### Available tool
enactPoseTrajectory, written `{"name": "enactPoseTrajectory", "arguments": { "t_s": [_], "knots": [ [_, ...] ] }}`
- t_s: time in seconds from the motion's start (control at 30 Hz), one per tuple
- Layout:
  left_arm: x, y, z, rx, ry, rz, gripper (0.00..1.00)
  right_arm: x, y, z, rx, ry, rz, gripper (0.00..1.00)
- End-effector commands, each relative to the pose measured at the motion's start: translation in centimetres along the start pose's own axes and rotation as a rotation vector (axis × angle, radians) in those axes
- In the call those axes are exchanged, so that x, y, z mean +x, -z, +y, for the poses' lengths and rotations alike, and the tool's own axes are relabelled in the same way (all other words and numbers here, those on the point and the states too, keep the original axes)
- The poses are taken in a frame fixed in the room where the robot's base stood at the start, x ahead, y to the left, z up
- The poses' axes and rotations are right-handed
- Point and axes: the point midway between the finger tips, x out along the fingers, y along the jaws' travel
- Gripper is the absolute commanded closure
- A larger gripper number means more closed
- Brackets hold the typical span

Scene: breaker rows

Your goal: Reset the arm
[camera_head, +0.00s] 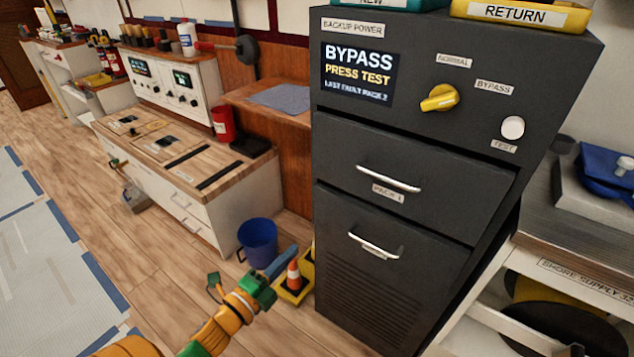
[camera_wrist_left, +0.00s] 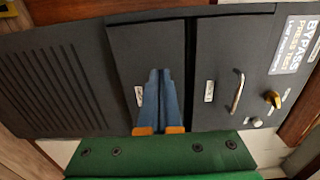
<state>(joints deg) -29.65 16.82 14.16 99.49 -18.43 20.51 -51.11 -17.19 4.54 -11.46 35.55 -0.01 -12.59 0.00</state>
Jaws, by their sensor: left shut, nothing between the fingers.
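My left gripper (camera_head: 293,250) is in front of the lower left side of the dark backup power cabinet (camera_head: 400,270), its blue fingers shut and empty. In the left wrist view the fingers (camera_wrist_left: 158,75) point at the cabinet front, which appears turned sideways. They cover part of the lower panel. The cabinet's screen (camera_head: 357,75) reads BYPASS, PRESS TEST. The round white test button (camera_head: 513,127) is above the TEST label. The PACK 1 drawer (camera_head: 430,190) looks closed. My right gripper is not in view.
A blue bucket (camera_head: 258,243) and an orange cone (camera_head: 293,275) stand on the floor left of the cabinet. A yellow RETURN tray (camera_head: 515,14) is on top. A low workbench (camera_head: 190,185) is at left. A bench (camera_head: 580,270) stands close at right. Floor at left is open.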

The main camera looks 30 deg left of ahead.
Motion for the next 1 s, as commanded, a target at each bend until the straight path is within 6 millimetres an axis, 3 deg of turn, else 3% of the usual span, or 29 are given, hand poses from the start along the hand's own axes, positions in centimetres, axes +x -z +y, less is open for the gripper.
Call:
{"name": "enactPoseTrajectory", "arguments": {
  "t_s": [0.07, 0.13, 0.17, 0.27, 0.3, 0.4, 0.5, 0.63, 0.77, 0.83, 1.0],
  "knots": [
    [-0.1, 0.0, 0.2, -0.005, -0.004, -0.002, 1.00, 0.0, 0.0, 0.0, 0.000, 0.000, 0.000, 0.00],
    [-0.2, -0.1, 1.9, -0.061, -0.050, -0.022, 1.00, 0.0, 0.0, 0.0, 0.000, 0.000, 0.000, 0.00],
    [-0.4, -0.2, 3.5, -0.110, -0.088, -0.040, 1.00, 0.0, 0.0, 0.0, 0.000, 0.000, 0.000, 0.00],
    [-2.5, 0.1, 11.9, -0.375, -0.305, -0.155, 1.00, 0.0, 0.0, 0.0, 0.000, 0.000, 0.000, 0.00],
    [-4.1, 0.8, 15.8, -0.496, -0.410, -0.218, 1.00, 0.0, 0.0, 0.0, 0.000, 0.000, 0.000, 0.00],
    [-9.0, 3.1, 23.6, -0.741, -0.644, -0.381, 1.00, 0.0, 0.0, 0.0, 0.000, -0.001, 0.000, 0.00],
    [-14.3, 5.6, 29.0, -0.907, -0.835, -0.546, 1.00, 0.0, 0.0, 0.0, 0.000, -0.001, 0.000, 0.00],
    [-21.3, 8.6, 33.4, -1.044, -1.039, -0.763, 1.00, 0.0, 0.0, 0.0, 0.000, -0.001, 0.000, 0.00],
    [-28.6, 11.0, 35.6, -1.113, -1.212, -1.005, 1.00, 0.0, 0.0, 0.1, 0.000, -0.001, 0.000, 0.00],
    [-29.1, 11.0, 30.6, -1.118, -1.218, -1.024, 1.00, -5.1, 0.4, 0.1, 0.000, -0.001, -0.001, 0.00],
    [-29.0, 10.9, 23.6, -1.117, -1.215, -1.020, 1.00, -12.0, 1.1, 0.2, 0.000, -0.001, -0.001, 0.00]
  ]
}}
